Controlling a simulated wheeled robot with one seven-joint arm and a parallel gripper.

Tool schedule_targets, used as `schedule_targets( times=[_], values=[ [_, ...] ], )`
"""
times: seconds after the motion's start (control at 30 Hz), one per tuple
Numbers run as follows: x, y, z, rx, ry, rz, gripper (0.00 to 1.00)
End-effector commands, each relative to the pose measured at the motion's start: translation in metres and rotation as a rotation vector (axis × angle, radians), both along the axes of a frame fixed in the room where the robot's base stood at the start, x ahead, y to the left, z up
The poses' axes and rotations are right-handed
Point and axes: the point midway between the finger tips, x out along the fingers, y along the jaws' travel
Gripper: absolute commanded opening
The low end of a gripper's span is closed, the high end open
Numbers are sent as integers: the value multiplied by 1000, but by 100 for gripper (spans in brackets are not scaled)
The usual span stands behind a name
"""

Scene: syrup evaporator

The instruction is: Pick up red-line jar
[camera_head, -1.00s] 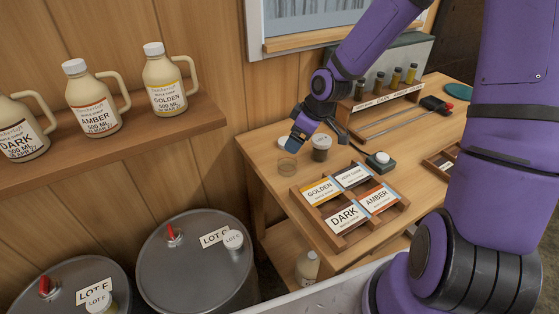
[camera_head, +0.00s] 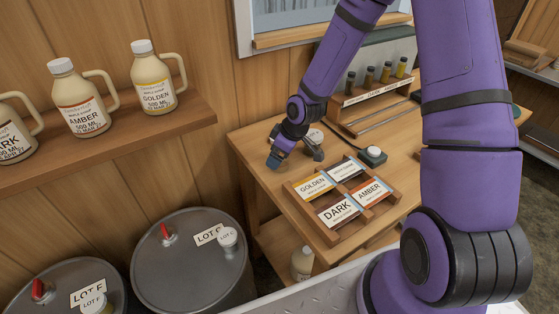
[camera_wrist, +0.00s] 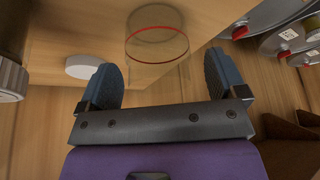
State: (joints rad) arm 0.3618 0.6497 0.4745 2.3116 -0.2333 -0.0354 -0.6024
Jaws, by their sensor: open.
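The red-line jar (camera_wrist: 157,38) is a clear, empty-looking glass with a thin red ring, in the wrist view on the wooden table. It lies ahead of my gripper (camera_wrist: 166,78), roughly between the lines of its two blue-grey fingers. The fingers are apart with nothing clamped between them, and I cannot see them touching the glass. In the head view my gripper (camera_head: 295,156) is low over the table's back left corner, pointing down. The jar is not clearly visible there, apparently hidden by my gripper.
A wooden label rack (camera_head: 335,232) stands in front, a small dark device (camera_head: 373,156) to the right. Drums (camera_head: 193,262) and a jug shelf (camera_head: 100,150) are left.

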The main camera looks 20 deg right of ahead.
Motion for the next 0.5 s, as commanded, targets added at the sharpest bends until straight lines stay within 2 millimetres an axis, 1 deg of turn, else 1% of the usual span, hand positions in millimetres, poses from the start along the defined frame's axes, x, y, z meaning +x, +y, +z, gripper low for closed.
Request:
schedule_targets(
  times=[0.03,0.13,0.4,0.43,0.47,0.5],
  values=[
    [1,3,-6,1,1,2,90],
    [4,4,-12,0,1,1,90],
    [4,4,-14,-1,-1,0,90],
    [4,4,-14,-1,-1,0,86],
    [4,4,-14,-1,-1,0,79],
    [4,4,-14,-1,-1,0,70]
  ],
)
